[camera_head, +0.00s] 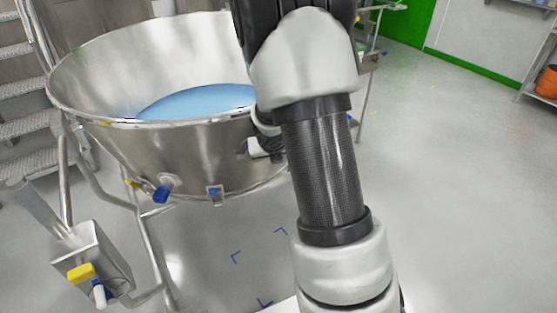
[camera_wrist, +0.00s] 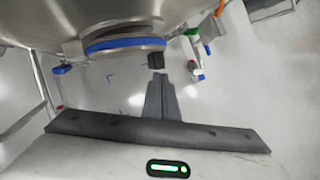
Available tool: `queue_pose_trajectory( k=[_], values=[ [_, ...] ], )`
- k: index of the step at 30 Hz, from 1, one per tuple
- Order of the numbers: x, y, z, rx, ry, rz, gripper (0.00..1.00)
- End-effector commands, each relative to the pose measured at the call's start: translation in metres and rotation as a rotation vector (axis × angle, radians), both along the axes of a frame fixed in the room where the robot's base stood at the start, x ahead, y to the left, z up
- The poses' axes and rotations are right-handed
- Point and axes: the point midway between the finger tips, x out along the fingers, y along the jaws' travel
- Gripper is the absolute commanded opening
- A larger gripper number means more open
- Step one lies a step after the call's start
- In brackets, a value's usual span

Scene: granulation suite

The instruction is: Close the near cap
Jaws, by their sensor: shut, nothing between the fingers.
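The steel bowl-shaped vessel (camera_head: 190,150) holds a blue fill (camera_head: 195,102) and stands left of my arm in the head view. Low on its outside are a blue fitting (camera_head: 162,193) and a smaller blue-marked fitting (camera_head: 214,193). I cannot tell which part is the near cap. In the wrist view the vessel's underside (camera_wrist: 80,20) fills the top, with a round blue-rimmed fitting (camera_wrist: 125,45) at its bottom. My gripper (camera_wrist: 156,62) is shut and empty, its dark fingertips just right of that blue rim. Whether they touch is unclear. My arm hides the gripper in the head view.
A steel box with a yellow part (camera_head: 82,272) stands at the lower left, beside the vessel's tubular legs (camera_head: 145,245). Metal stairs (camera_head: 20,130) rise at the far left. The grey floor (camera_head: 450,190) to the right is clear.

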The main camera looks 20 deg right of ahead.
Motion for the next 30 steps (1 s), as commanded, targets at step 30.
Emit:
queue_pose_trajectory(
  k=[30],
  values=[
    [0.0067,-0.0027,0.0036,0.001,-0.001,-0.008,0.00]
  ],
)
